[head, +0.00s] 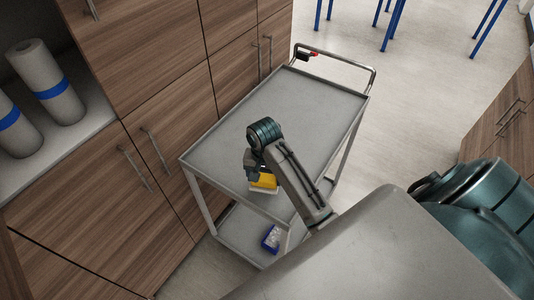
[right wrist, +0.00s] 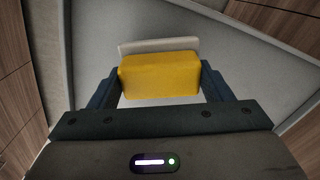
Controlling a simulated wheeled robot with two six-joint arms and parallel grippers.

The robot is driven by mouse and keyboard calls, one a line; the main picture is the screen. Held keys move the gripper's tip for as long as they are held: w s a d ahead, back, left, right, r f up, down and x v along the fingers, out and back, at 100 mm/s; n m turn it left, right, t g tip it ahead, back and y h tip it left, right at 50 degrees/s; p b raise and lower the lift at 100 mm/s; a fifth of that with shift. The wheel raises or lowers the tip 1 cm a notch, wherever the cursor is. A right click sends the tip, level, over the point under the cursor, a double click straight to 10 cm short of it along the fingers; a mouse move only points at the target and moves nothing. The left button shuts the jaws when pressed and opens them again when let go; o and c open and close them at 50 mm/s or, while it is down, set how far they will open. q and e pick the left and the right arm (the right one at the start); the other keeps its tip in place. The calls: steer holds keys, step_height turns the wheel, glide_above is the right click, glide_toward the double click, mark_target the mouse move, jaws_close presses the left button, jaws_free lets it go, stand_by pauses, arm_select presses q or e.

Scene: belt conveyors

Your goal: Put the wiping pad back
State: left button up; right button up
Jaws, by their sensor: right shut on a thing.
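The wiping pad (head: 264,181) is a yellow block with a pale layer along one side. It is at the near end of the grey cart's top shelf (head: 278,107) in the head view. My right gripper (head: 257,176) is shut on it. In the right wrist view the pad (right wrist: 160,76) sits between the two dark fingers, its pale layer on the far side. I cannot tell whether the pad touches the shelf or hangs just above it. My left gripper is not in view.
A blue box (head: 271,239) with pale contents stands on the cart's lower shelf (head: 245,232). Wooden cabinets (head: 160,60) stand close on the left, with white rolls (head: 46,80) in a niche. The top shelf is otherwise clear.

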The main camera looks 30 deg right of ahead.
steer(key=w+d+p, duration=0.1)
steer(key=w+d, duration=0.1)
steer(key=d, duration=0.1)
steer(key=shift+w+r, duration=0.1)
steer(key=shift+w, duration=0.3)
step_height(320, 180, down, 4)
steer(key=shift+a+r+p, duration=0.15)
steer(key=shift+r+p, duration=0.1)
steer(key=shift+p, duration=0.7)
steer(key=shift+f, duration=0.15)
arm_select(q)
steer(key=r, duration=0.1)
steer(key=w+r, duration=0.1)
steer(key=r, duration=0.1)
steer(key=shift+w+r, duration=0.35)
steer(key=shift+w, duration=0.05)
arm_select(e)
steer(key=o, duration=1.1)
steer(key=shift+c, duration=0.2)
